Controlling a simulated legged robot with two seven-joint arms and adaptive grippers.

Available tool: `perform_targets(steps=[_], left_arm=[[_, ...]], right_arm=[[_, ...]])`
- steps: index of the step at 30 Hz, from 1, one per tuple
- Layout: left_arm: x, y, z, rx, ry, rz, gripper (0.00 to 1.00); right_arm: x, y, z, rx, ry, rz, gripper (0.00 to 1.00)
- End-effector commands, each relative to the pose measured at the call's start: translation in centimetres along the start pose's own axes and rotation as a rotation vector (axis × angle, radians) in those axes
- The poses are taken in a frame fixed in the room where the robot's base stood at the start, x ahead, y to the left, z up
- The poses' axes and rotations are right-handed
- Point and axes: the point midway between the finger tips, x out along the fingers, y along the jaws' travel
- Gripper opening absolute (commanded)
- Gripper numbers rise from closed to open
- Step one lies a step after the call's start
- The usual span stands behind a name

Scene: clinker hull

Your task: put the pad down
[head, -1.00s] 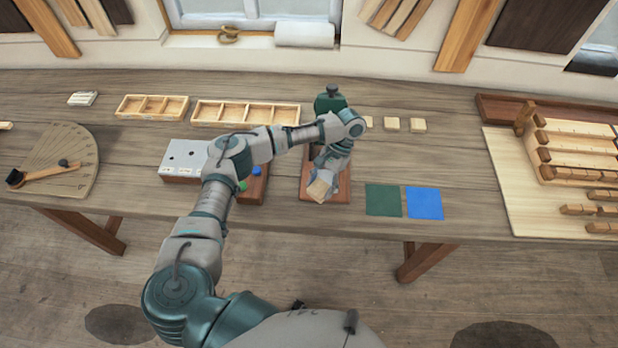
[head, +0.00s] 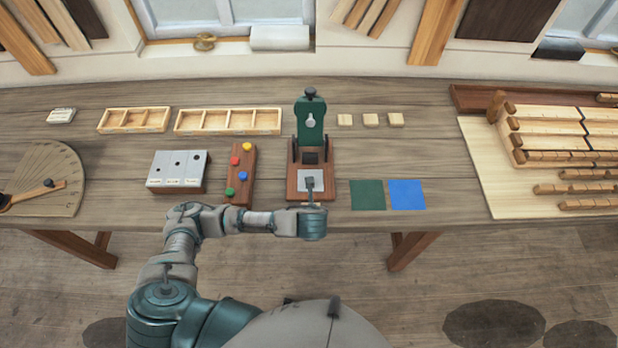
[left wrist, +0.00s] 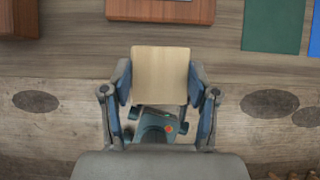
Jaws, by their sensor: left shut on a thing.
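The pad, a pale wooden square (left wrist: 160,75), is in the left wrist view between the two fingers of my left gripper (left wrist: 160,92). The fingers are shut on its sides. In that view the pad overlaps the table's front edge; its height above it I cannot tell. In the head view my left gripper (head: 312,212) is at the front edge, just in front of the green press (head: 311,122) with its brown base (head: 325,188). The pad is mostly hidden there by my wrist. My right gripper is not in view.
A green square (head: 367,195) and a blue square (head: 407,194) lie right of the press. Three small wooden blocks (head: 370,119) lie behind them. Left are a board with coloured knobs (head: 239,178), a grey-topped block (head: 177,170) and divided trays (head: 228,121).

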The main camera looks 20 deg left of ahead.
Motion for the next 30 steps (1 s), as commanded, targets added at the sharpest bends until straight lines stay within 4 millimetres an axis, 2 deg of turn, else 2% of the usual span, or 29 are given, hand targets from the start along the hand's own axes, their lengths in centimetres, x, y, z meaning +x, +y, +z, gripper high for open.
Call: perform_targets(steps=[5, 12, 18, 23, 30], left_arm=[[2.3, 0.1, 3.4, 0.004, -0.003, 0.003, 0.25], [6.6, 0.2, 8.9, 0.003, -0.003, 0.001, 0.25], [9.0, 0.4, 11.8, 0.005, -0.001, -0.001, 0.25], [9.8, 0.5, 12.1, 0.006, 0.000, -0.002, 0.25], [12.3, 0.4, 10.4, 0.007, 0.000, -0.001, 0.25]], right_arm=[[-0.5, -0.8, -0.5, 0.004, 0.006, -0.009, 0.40], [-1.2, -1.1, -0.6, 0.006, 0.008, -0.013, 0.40], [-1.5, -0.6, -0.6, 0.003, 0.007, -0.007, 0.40], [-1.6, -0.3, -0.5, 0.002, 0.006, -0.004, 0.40], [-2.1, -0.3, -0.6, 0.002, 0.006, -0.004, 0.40]])
